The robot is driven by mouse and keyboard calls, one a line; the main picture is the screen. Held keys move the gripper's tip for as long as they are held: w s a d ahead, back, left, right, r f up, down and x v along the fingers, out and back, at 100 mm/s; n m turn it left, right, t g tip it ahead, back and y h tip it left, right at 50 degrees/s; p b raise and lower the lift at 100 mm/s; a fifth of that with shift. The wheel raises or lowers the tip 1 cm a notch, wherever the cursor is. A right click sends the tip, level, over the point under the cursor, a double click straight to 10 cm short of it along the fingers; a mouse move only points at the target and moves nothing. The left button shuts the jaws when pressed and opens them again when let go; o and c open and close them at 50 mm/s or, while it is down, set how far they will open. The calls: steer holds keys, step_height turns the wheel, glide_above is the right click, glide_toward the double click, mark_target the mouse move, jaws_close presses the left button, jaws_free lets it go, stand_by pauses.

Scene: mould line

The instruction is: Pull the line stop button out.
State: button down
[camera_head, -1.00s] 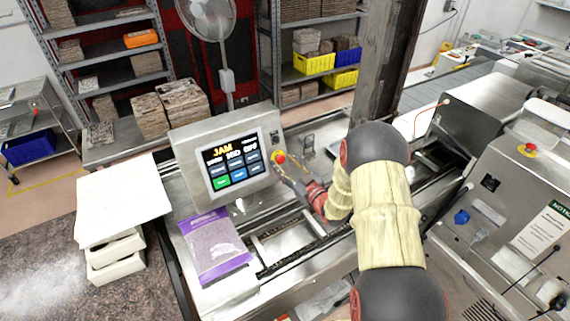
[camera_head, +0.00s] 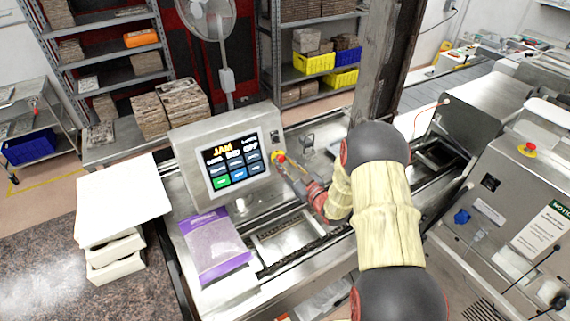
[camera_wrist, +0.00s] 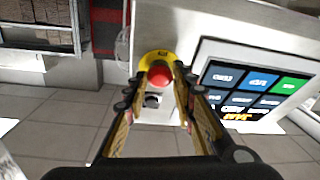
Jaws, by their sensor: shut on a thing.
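The line stop button (camera_wrist: 159,76) is a red knob on a yellow round base (camera_wrist: 157,60) on the panel's face. In the head view the button (camera_head: 280,157) sits right of the touchscreen (camera_head: 233,164), which reads JAM. My gripper (camera_wrist: 158,88) reaches it from the lower right in the head view, and its two fingers stand on either side of the red knob in the wrist view. The fingers are shut on the button. The exact contact at the fingertips is small and partly hidden.
The grey control panel box (camera_head: 181,150) stands on the steel conveyor line. A purple-edged bag (camera_head: 213,250) lies in front of it. White trays (camera_head: 118,243) are stacked at the left. A wooden post (camera_head: 384,60) rises behind my arm. A second red button (camera_head: 528,149) is on the right machine.

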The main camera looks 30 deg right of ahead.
steer(key=shift+s+b, duration=0.2)
steer(key=shift+b, duration=0.5)
steer(key=shift+s, duration=0.25)
steer(key=shift+w+r, duration=0.1)
steer(key=c, duration=1.9)
jaws_free()
steer(key=shift+o, duration=1.3)
steer(key=shift+s+r, duration=0.1)
steer(key=shift+s, duration=0.1)
steer(key=shift+o, duration=0.9)
steer(key=shift+w, duration=0.1)
